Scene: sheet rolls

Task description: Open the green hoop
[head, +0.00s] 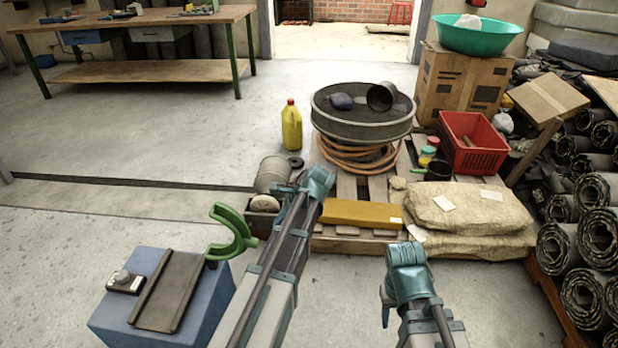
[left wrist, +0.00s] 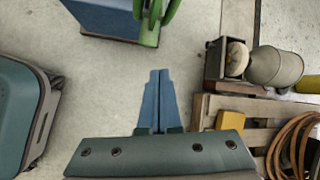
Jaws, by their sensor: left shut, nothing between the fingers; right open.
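The green hoop (head: 245,238) stands at the right edge of a blue box in the head view. It shows as a C-shaped curve with its gap towards the left. Its lower part also shows at the top of the left wrist view (left wrist: 154,14), cut off by the frame. My left gripper (left wrist: 160,74) is shut and empty, pointing towards the hoop in that view, with clear floor between them. In the head view its fingers are hidden by my arm. My right arm shows at the lower right of the head view, but its fingers cannot be made out.
The blue box (head: 215,310) carries a dark channel plate (head: 168,292) and a small black device (head: 126,282). Right of my left arm stands a loaded pallet (head: 346,186) with a yellow bar (head: 362,213) and sacks (head: 470,207). Rolls (head: 578,245) stack at the right.

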